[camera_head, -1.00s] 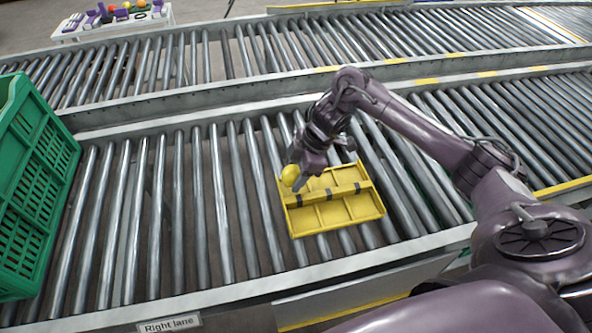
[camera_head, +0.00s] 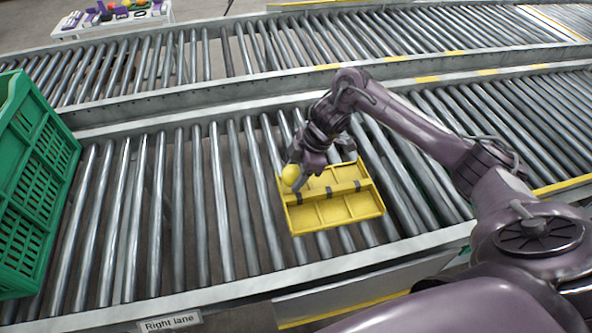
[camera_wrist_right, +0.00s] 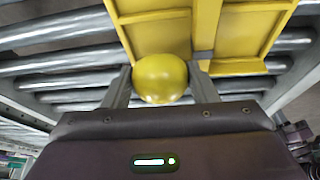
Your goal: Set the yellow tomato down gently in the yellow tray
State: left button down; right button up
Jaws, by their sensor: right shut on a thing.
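The yellow tomato (camera_head: 290,175) is between the fingers of my right gripper (camera_head: 299,178), at the upper left corner of the yellow tray in the head view. The right wrist view shows the tomato (camera_wrist_right: 160,78) with a finger against each side, so the right gripper (camera_wrist_right: 160,84) is shut on it. The yellow tray (camera_head: 336,213) rests on the rollers and has several compartments. It also shows in the right wrist view (camera_wrist_right: 236,68), just past the tomato. I cannot tell whether the tomato touches the tray. My left gripper is not in view.
A green crate (camera_head: 30,190) stands at the left on the roller conveyor (camera_head: 190,210). Rollers between crate and tray are clear. A metal rail (camera_head: 180,104) divides this lane from the far one. A white table (camera_head: 110,27) with coloured items stands at the far left.

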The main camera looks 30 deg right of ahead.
jog(key=shift+f, duration=0.25)
jog(key=o, duration=0.8)
jog(key=c, duration=0.3)
